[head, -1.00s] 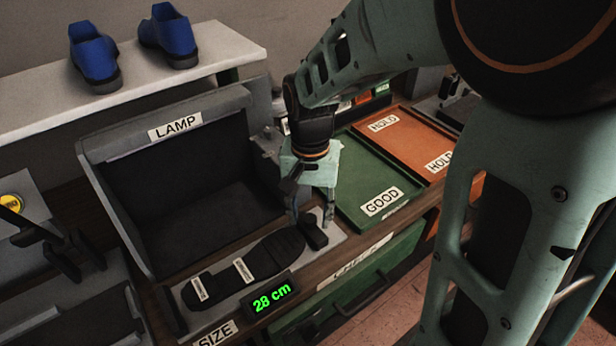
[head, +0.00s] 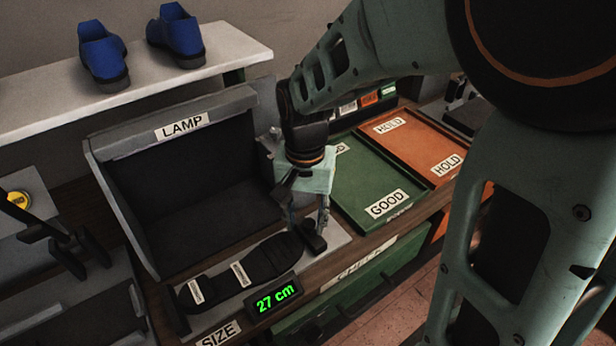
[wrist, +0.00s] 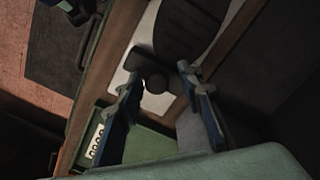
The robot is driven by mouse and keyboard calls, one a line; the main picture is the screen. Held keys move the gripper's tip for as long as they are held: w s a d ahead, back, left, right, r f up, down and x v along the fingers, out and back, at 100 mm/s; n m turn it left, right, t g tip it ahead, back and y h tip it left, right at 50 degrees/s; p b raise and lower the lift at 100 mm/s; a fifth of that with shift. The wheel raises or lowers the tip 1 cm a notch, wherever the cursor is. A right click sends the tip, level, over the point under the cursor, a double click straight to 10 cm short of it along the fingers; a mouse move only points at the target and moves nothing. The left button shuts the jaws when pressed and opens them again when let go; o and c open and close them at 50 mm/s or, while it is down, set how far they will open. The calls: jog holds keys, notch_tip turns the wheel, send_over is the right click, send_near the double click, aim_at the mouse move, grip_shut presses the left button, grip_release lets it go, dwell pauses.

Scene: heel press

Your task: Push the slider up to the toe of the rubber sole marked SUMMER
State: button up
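A black rubber sole (head: 268,259) lies on the pale plate of the size gauge (head: 215,312); its two small white labels are too small to read. The black slider (head: 314,238) is at the sole's right end, touching it or very close; I cannot tell which. The green display (head: 276,298) reads 27 cm. My gripper (head: 306,228) is low at the slider, fingers pointing down. In the wrist view my gripper (wrist: 159,76) has its fingers spread, with the slider's round knob (wrist: 156,84) between the tips and the sole (wrist: 188,32) beyond.
A grey lamp box (head: 190,190) stands behind the gauge. A green GOOD tray (head: 365,180) and an orange HOLD tray (head: 425,145) lie to the right. Blue shoes (head: 178,35) stand on a white shelf (head: 220,50). A green drawer (head: 375,285) is below the front edge.

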aim_at(307, 224)
jog(key=shift+d, duration=0.1)
jog(key=shift+w+r, duration=0.15)
jog(key=shift+r, duration=0.4)
notch_tip(307, 224, up, 11)
dwell(0.8)
